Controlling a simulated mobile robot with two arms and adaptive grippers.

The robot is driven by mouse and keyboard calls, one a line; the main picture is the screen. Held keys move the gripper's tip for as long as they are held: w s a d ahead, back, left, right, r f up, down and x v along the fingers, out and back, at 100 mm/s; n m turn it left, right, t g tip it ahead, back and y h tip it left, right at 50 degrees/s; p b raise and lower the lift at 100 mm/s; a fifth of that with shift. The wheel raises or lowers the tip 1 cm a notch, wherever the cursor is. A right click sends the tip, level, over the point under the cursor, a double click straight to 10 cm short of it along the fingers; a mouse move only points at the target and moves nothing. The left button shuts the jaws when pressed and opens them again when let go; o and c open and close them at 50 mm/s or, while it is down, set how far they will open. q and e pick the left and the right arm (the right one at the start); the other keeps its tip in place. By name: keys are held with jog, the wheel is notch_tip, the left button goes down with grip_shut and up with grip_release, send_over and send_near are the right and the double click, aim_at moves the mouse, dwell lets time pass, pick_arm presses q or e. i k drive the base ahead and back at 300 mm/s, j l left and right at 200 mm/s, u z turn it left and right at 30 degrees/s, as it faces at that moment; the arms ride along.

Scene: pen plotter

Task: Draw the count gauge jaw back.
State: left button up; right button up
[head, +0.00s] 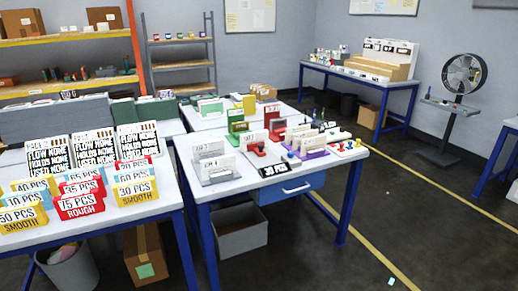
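Neither of my grippers is in view. The middle white table (220,189) carries small fixtures at its front right. Among them are a red block with a knob (257,149), a purple-based piece (313,154) holding pale upright cards, and a small white plate with red knobs (347,147). I cannot tell for sure which of these is the count gauge, and its jaw is too small to make out.
Grey card holders (217,170) stand at the table's front left; green and red holders (238,122) stand behind. The left table has yellow and red "PCS" boxes (79,207). A grey bin (241,236) sits below. The floor at right is mostly clear, with a fan (463,75) beyond.

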aim_at(259, 148)
jog(key=i+j, duration=0.1)
jog(key=i, duration=0.65)
jog(key=i+j, duration=0.1)
jog(key=i, duration=0.65)
